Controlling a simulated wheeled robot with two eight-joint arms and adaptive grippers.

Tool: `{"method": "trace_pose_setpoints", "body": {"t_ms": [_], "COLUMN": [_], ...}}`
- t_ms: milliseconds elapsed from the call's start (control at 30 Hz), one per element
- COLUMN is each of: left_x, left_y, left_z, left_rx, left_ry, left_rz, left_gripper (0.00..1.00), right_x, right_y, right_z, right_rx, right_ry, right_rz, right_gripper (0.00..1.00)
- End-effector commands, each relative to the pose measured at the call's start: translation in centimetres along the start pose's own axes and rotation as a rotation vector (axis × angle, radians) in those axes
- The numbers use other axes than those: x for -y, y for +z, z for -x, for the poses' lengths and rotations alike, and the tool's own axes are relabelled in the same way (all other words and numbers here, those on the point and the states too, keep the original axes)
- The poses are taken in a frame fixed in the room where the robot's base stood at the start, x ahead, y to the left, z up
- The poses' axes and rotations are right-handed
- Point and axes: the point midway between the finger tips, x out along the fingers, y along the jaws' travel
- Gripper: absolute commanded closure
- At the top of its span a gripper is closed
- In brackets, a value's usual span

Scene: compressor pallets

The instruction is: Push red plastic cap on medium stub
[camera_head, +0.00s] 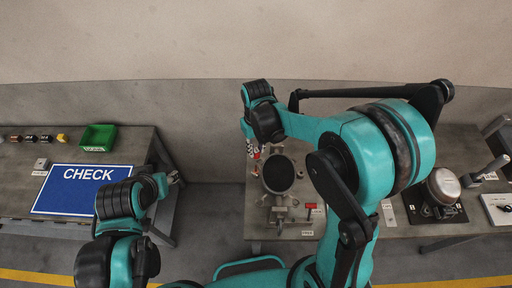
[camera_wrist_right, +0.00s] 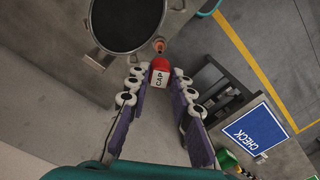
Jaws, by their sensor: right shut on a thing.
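The red cap (camera_wrist_right: 160,66) with a white "CAP" label sits between the fingertips of my right gripper (camera_wrist_right: 159,80) in the right wrist view. The gripper is shut on it. A copper-coloured stub (camera_wrist_right: 159,46) stands just beyond the cap, beside the black-topped compressor (camera_wrist_right: 126,22); I cannot tell whether cap and stub touch. In the head view, my right gripper (camera_head: 253,148) is at the left side of the compressor (camera_head: 278,174), with the cap barely visible. My left gripper (camera_head: 172,178) is by the blue CHECK board, its fingers too small to read.
The right workbench (camera_head: 400,231) carries a red-handled part (camera_head: 309,207) and a silver-domed compressor (camera_head: 443,185). The left table holds the blue CHECK board (camera_head: 80,190) and a green bin (camera_head: 97,137). A floor gap separates the tables.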

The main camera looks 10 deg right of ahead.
Motion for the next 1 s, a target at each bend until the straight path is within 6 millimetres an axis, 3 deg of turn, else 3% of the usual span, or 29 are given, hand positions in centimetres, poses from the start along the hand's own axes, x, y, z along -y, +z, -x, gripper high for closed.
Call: {"method": "trace_pose_setpoints", "body": {"t_ms": [600,1000], "left_x": [0.0,0.0], "left_y": [2.9,3.0], "left_z": [-4.0,-4.2], "left_rx": [0.0,0.0], "left_ry": [0.0,0.0], "left_rz": [0.0,0.0], "left_gripper": [0.58,0.58], "right_x": [0.0,0.0], "right_y": [0.0,0.0], "right_z": [-5.5,-5.8], "right_rx": [0.0,0.0], "right_ry": [0.0,0.0], "right_rz": [0.0,0.0], "right_gripper": [1.0,1.0]}}
